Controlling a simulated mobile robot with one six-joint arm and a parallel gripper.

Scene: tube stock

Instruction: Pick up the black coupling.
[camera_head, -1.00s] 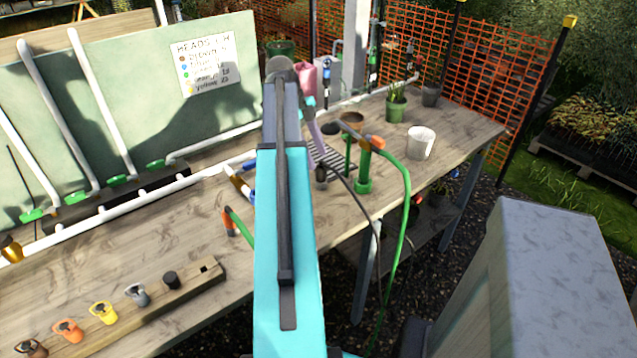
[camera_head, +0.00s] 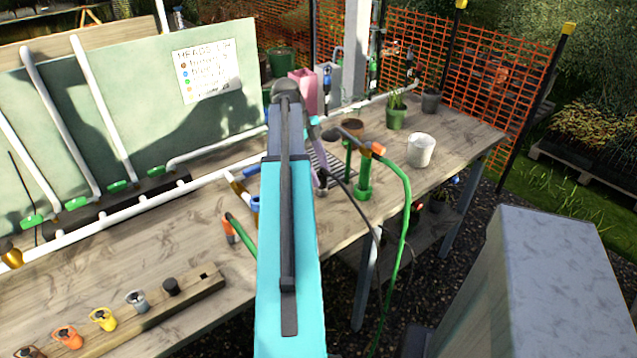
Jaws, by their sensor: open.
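The black coupling (camera_head: 171,286) is a small dark cylinder. It stands upright at the right part of a wooden rail (camera_head: 196,288) on the bench, just right of a grey coupling. My turquoise arm rises through the middle of the picture. Its purple link bends down on the far side to my dark gripper (camera_head: 320,183), which is small and partly hidden. It is open, above the bench, well right of and beyond the black coupling and not touching it.
Grey (camera_head: 137,299), yellow (camera_head: 104,318) and orange (camera_head: 67,337) couplings share the rail. A white pipe (camera_head: 110,219) runs along the bench behind it. A green stand with a hose (camera_head: 364,180) is right of my gripper. Bare bench lies between pipe and rail.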

